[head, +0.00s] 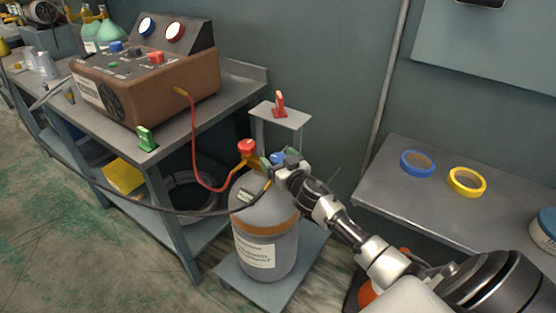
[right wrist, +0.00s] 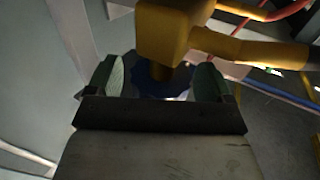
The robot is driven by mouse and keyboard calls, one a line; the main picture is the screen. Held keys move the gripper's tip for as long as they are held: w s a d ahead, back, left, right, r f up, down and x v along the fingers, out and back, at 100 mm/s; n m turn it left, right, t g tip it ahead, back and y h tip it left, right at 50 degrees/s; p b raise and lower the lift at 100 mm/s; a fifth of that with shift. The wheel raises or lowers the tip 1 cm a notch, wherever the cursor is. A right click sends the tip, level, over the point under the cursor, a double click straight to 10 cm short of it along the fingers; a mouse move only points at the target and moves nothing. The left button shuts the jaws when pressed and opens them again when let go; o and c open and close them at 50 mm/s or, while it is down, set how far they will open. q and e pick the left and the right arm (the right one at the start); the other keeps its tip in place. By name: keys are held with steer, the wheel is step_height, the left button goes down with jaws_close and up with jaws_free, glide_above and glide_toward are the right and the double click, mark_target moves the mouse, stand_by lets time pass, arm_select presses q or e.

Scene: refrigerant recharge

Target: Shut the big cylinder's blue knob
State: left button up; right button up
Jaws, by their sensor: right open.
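The big grey cylinder (head: 268,222) with an orange band and a white label stands on a low platform. Its blue knob (head: 278,157) shows in part at the top, close behind my right gripper (head: 272,165). In the right wrist view the dark blue knob (right wrist: 158,88) lies between the two green-padded fingers of the right gripper (right wrist: 160,80), partly hidden by the yellow valve body (right wrist: 165,38). The fingers are open, one on each side of the knob; I cannot tell whether they touch it. My left gripper is not in view.
A red knob (head: 246,147) with a red hose sits beside the blue one. A black hose crosses by the cylinder's top. A brown machine (head: 150,80) stands on the left bench. The right table (head: 400,190) holds blue (head: 417,164) and yellow (head: 467,181) tape rolls.

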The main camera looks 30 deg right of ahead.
steer(key=shift+w, duration=0.2)
steer(key=c, duration=0.9)
